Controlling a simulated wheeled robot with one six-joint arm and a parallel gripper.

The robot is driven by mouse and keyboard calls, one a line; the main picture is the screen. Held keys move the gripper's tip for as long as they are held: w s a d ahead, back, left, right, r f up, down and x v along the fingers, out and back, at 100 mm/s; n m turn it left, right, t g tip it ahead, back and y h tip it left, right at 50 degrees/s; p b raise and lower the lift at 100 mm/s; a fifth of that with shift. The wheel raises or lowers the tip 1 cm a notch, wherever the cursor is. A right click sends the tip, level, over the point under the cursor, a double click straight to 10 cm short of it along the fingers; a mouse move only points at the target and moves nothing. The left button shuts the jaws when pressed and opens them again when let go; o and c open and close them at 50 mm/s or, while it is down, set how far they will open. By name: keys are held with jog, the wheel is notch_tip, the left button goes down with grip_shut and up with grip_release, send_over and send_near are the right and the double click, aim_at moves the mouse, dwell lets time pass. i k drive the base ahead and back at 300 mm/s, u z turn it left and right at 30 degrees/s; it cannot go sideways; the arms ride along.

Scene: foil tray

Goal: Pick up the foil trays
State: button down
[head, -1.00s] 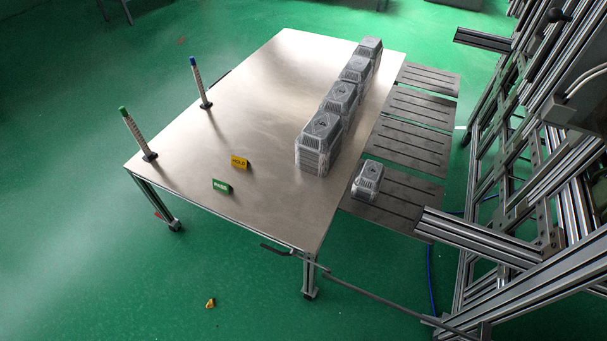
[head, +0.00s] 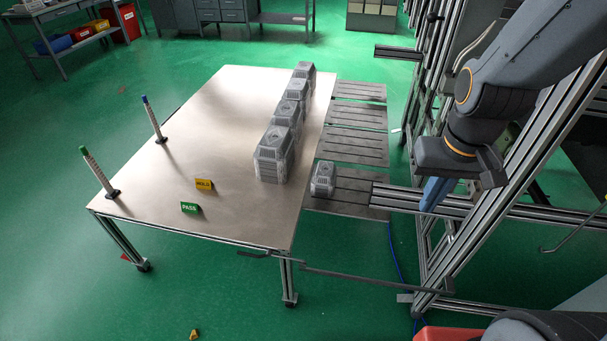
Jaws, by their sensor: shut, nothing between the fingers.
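Several stacks of silver foil trays (head: 272,157) stand in a row along the right edge of the steel table. A smaller foil tray item (head: 323,178) sits by itself on the nearest grey slotted plate (head: 350,205), just right of the table. My arm comes in from the upper right of the head view. My gripper (head: 434,196) points down in front of the aluminium frame, to the right of the lone foil tray and well apart from it. It is shut and empty; its fingertips show only small.
Two marker posts (head: 98,172), a green PASS sign (head: 190,208) and a yellow sign (head: 204,184) stand there. An aluminium profile frame (head: 470,240) fills the right, with a beam reaching towards the plates.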

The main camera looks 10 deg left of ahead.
aim_at(324, 177)
jog(key=k, duration=0.3)
jog(key=u, duration=0.95)
jog(key=i, duration=1.05)
jog(key=u, duration=0.1)
